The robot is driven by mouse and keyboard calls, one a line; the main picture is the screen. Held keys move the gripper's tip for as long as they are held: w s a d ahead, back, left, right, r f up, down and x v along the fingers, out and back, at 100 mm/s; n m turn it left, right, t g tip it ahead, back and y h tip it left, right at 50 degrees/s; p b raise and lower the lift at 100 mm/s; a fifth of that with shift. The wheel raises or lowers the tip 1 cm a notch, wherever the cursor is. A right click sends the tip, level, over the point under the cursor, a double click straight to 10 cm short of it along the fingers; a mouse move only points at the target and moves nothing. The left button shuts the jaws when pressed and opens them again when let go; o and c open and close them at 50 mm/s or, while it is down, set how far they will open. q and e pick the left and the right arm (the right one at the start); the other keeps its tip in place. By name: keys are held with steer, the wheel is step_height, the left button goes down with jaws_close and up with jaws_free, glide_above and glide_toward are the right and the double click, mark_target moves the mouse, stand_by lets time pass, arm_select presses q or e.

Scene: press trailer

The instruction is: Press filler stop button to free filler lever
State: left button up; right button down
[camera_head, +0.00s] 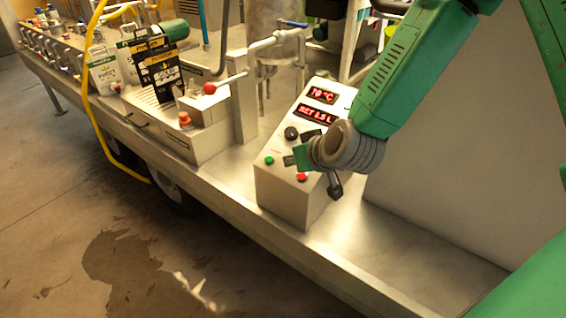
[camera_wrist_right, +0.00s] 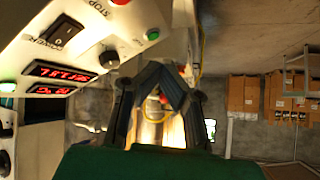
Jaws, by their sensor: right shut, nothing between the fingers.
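A sloped metal control box (camera_head: 283,192) stands on the trailer, with a red button (camera_head: 302,177) and a green button (camera_head: 270,160) low on its face. In the right wrist view the panel appears turned, with the red button (camera_wrist_right: 120,2) at the top edge beside a STOP label and the green button (camera_wrist_right: 152,35) below it. My right gripper (camera_wrist_right: 163,82) is shut and empty. In the head view it (camera_head: 303,157) hangs in front of the panel, between the two buttons; contact cannot be told. Farther left, a lever with a red ball (camera_head: 209,88) and an orange-red button (camera_head: 185,120) show. My left gripper is out of view.
The box also carries a black knob (camera_head: 292,133) and red displays (camera_head: 322,96). Bags (camera_head: 160,72) and bottling fixtures stand to the left. A yellow hose (camera_head: 90,100) hangs over the trailer edge. Bare metal deck (camera_head: 390,235) lies right of the box.

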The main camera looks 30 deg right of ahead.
mark_target(302, 177)
steer(key=shift+w+a+r, duration=0.1)
steer(key=shift+w+r, duration=0.3)
steer(key=shift+a, duration=0.15)
steer(key=d+f+b, duration=0.1)
steer(key=f+b, duration=0.1)
steer(key=w+d+f+b, duration=0.1)
steer(key=f+b, duration=0.1)
steer(key=d+f+b, duration=0.1)
steer(key=f+b, duration=0.1)
steer(key=f, duration=0.1)
steer(key=shift+w+d+f, duration=0.1)
steer(key=shift+w+d, duration=0.05)
steer(key=shift+d, duration=0.15)
steer(key=shift+w+d+f, duration=0.1)
steer(key=shift+d+f, duration=0.1)
steer(key=shift+f, duration=0.1)
stand_by(1.0)
steer(key=shift+d+f, duration=0.1)
steer(key=shift+f, duration=0.15)
